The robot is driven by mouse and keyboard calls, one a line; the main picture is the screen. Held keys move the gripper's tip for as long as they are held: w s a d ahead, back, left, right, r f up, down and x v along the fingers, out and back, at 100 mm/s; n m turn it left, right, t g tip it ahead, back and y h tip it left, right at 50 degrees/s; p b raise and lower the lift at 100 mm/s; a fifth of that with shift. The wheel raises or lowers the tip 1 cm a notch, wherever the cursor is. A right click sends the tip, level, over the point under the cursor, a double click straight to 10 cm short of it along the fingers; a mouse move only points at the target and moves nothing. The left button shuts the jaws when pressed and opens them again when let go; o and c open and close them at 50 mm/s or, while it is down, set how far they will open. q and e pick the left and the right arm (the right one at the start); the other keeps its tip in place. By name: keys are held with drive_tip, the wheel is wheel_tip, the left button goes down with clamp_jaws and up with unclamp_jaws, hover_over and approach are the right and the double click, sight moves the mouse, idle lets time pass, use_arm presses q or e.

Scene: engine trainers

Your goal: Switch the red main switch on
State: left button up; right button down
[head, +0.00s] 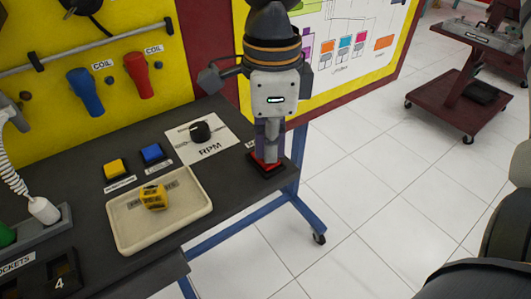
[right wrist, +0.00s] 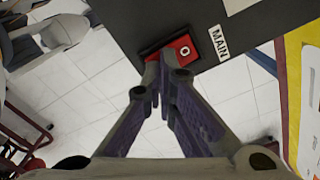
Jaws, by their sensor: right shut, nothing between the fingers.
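The red main switch (head: 257,165) sits in a black base at the right end of the dark bench top. In the right wrist view the red switch (right wrist: 187,47) shows a white O on the part nearer the MAIN label (right wrist: 219,43). My right gripper (head: 268,158) points down over the switch, shut and empty, and hides much of it in the head view. In the right wrist view its closed fingertips (right wrist: 158,65) overlap the edge of the switch away from the label. I cannot tell whether they touch it. My left gripper is not in view.
An RPM dial (head: 200,132), a yellow button (head: 116,168) and a blue button (head: 152,153) lie left of the switch. A cream tray (head: 128,237) holds a yellow block (head: 153,197). The yellow panel (head: 100,48) stands behind. Open tiled floor lies right of the bench.

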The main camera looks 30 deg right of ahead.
drive_tip(key=shift+f, duration=0.6)
drive_tip(key=shift+r, duration=3.55)
